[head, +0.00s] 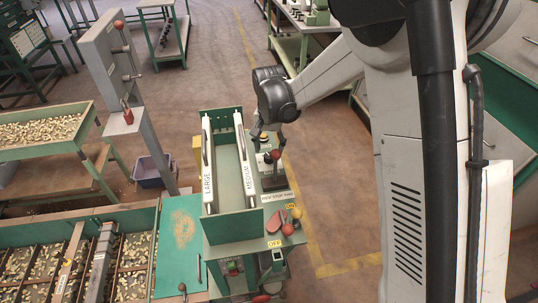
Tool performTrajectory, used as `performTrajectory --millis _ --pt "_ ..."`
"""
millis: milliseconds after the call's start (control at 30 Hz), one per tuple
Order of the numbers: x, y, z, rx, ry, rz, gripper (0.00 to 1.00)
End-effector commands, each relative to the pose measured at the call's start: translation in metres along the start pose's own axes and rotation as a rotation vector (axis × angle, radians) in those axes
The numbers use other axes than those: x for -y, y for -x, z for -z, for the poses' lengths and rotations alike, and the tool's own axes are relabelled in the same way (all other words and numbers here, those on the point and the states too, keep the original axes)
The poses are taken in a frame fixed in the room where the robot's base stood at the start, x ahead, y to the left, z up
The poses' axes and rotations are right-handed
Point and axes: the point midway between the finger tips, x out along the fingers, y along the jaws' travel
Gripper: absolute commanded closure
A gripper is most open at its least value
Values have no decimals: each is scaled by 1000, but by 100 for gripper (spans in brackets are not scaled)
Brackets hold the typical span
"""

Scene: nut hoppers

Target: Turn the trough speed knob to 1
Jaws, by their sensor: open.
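My gripper (268,138) points down over the right side of the green machine with the upright white panels marked LARGE (207,170) and MEDIUM (245,160). Its dark fingers are open, with yellowish and pale small parts between and just below them. I cannot tell whether these parts are the trough speed knob or whether the fingers touch it. A dark control with a red ball top (276,155) stands just below the gripper in the picture. No speed number is readable.
Red and yellow controls (288,226) sit near the ON and OFF labels on the machine's front right. Nut bins (130,265) lie at the lower left. Floor right of the machine is open.

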Motion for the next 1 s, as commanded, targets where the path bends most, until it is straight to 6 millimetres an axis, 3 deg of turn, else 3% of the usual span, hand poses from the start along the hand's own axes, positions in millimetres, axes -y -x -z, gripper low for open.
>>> performTrajectory --millis 233,633,1000 --pt "0 -30 0 0 0 0 52" --pt "0 -36 0 0 0 0 52" --pt "0 -36 0 0 0 0 97"
